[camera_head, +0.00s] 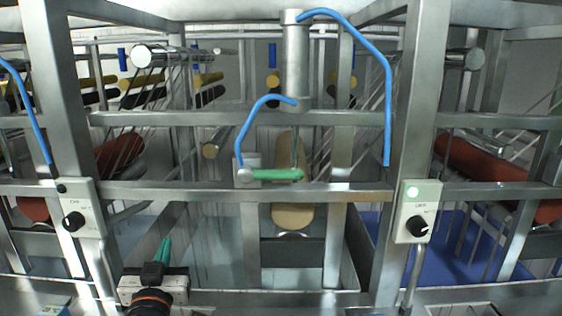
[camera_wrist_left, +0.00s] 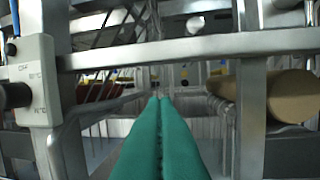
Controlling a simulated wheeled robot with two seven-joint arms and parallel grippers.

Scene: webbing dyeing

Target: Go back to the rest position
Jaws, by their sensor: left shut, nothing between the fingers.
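My left gripper (camera_head: 164,250) shows at the lower left of the head view, with green fingers pointing up and away from me. In the left wrist view its two green fingers (camera_wrist_left: 159,105) lie together, shut with nothing between them. The gripper is in front of the metal frame, to the right of the left switch box (camera_head: 78,208), and apart from it. The left switch box also shows at the left edge of the left wrist view (camera_wrist_left: 38,80). My right gripper is not in view.
A horizontal metal rail (camera_head: 330,192) crosses in front of the machine. A right switch box (camera_head: 415,212) has a lit green button and a black knob. A green-handled valve (camera_head: 272,175) sits mid-frame with blue hoses (camera_head: 387,90) above.

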